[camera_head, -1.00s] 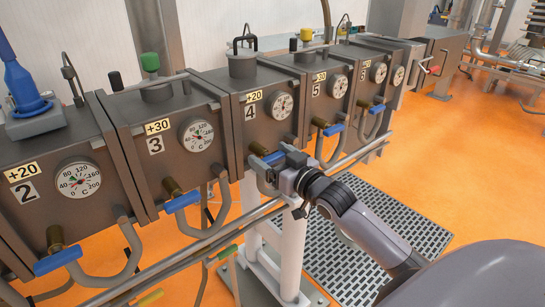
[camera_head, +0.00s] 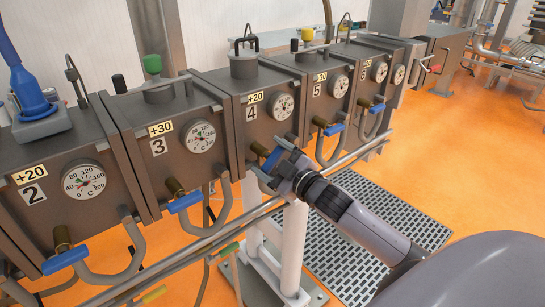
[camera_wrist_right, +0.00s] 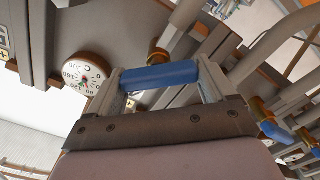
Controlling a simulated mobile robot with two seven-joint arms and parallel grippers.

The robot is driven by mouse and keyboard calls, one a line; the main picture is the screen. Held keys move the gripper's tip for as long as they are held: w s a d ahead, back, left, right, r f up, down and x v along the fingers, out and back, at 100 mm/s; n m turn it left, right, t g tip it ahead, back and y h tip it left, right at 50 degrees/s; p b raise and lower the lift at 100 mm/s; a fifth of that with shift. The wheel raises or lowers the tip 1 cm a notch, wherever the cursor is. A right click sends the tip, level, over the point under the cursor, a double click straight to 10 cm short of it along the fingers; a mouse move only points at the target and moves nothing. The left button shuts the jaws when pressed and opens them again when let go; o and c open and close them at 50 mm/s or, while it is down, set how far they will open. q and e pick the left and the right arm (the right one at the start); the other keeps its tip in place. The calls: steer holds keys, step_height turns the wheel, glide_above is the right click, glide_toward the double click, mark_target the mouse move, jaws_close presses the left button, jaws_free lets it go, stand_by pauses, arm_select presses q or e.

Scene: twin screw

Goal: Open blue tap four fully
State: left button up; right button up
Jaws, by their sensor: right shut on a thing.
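Blue tap four (camera_head: 272,160) sits on a brass valve below the box labelled 4 (camera_head: 251,113). Its handle is tilted, with its right end raised, and partly hidden by my gripper. My right gripper (camera_head: 271,168) is shut on this handle. In the right wrist view the blue handle (camera_wrist_right: 158,75) lies across between the two metal fingers of my right gripper (camera_wrist_right: 160,82), beside the brass valve (camera_wrist_right: 158,55). My left gripper is not in view.
Neighbouring blue taps stand at box 3 (camera_head: 185,202), box 2 (camera_head: 65,260) and box 5 (camera_head: 334,129). Grey pipes (camera_head: 230,232) run below the boxes. A floor grate (camera_head: 400,225) lies on the orange floor to the right.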

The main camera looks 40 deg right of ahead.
mark_target(274, 164)
steer(key=n, duration=0.5)
steer(key=shift+a+f+n, duration=0.1)
steer(key=shift+f+n, duration=0.05)
steer(key=shift+n, duration=0.15)
steer(key=shift+f+n, duration=0.15)
steer(key=shift+n, duration=1.95)
steer(key=o, duration=0.9)
steer(key=s, duration=0.3)
steer(key=s+b, duration=0.1)
steer(key=s, duration=0.1)
steer(key=shift+s+d+f, duration=0.1)
steer(key=shift+s+d, duration=0.1)
steer(key=shift+s, duration=0.85)
